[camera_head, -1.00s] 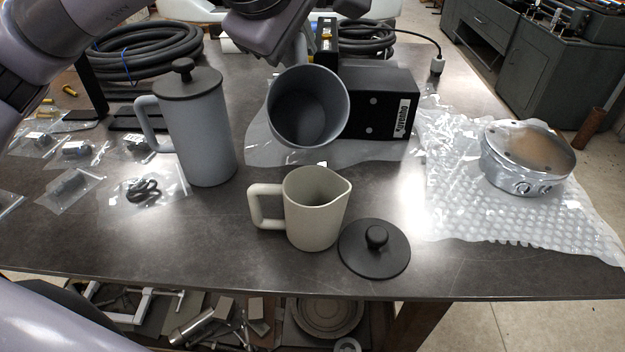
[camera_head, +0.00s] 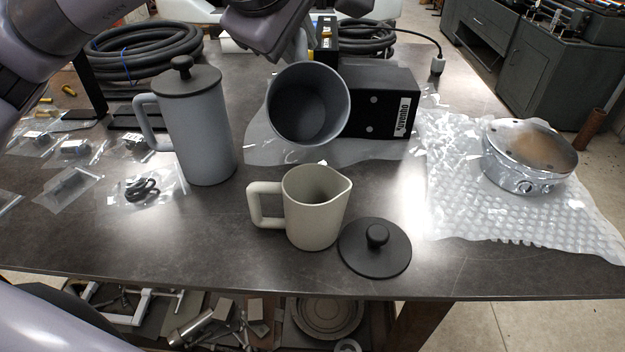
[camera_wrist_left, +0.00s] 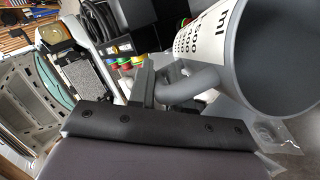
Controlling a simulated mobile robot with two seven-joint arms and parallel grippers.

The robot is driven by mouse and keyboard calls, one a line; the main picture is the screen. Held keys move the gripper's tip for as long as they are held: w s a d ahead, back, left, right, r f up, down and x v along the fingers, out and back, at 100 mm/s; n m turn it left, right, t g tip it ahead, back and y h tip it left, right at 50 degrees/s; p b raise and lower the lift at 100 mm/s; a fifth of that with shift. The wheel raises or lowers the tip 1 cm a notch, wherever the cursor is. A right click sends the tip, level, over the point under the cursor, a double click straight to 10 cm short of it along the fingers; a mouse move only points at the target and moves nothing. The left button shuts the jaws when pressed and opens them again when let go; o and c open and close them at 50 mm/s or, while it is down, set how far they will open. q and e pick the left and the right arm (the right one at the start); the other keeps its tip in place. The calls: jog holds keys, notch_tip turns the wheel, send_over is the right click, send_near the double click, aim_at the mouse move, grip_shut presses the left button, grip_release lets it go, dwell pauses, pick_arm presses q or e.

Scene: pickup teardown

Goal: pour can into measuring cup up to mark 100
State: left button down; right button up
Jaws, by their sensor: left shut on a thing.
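A grey measuring cup (camera_head: 308,104) hangs tilted above the table, its open mouth facing the head camera. Its inside is dark and I see no liquid in it. In the left wrist view the measuring cup (camera_wrist_left: 262,60) shows a white ml scale, with 500 among the marks. My left gripper (camera_wrist_left: 163,88) is shut on its grey handle; the head view shows only part of the wrist behind the cup. A beige jug (camera_head: 315,212) with a spout and a left-side handle stands upright below and in front of the cup. Its contents cannot be made out. My right gripper is not in view.
A black knobbed lid (camera_head: 375,248) lies right of the jug. A tall grey lidded pitcher (camera_head: 203,135) stands left. A black box (camera_head: 383,100) is behind the cup. A chrome round part (camera_head: 527,160) sits on bubble wrap (camera_head: 480,215) at right. Small bags (camera_head: 70,185) lie left.

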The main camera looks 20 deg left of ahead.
pick_arm(q)
jog(key=shift+s+d+r+t+y+b, duration=0.3)
jog(key=shift+t+b, duration=0.4)
jog(key=shift+b, duration=0.65)
dwell(1.7)
jog(key=shift+s+r+t+b, duration=0.3)
jog(key=shift+s+t+b, duration=0.1)
jog(key=shift+b, duration=0.2)
dwell(4.3)
